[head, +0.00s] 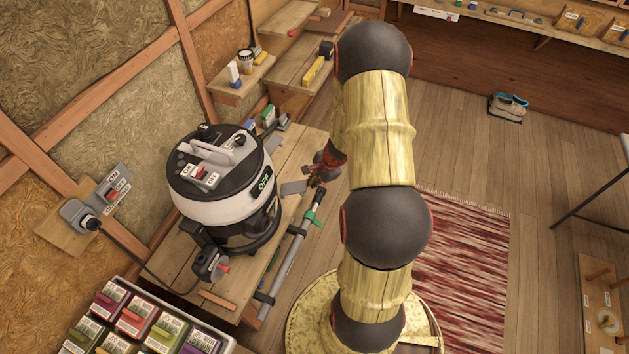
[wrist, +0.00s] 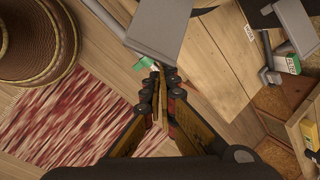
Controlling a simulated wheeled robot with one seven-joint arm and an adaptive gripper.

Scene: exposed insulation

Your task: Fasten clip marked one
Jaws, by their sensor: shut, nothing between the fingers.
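A black and white canister vacuum (head: 225,190) stands on a wooden bench and shows "OFF" on its front. A grey flat flap (head: 293,187) sticks out at its right side; it looks like an unfastened clip, but I cannot read a number on it. My gripper (head: 326,165) is just above and right of this flap, partly hidden by my arm. In the wrist view my gripper (wrist: 165,85) has its fingers together with nothing between them. A grey plate (wrist: 158,28), likely the same flap, is just beyond the fingertips; I cannot tell whether they touch.
A grey bar with a green clamp (head: 303,230) runs along the bench's right edge. A switch panel (head: 97,208) is on the left wall, with a cord to the bench. A box of colored cases (head: 135,318) is at front left. Floor with a red rug (head: 465,250) lies right.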

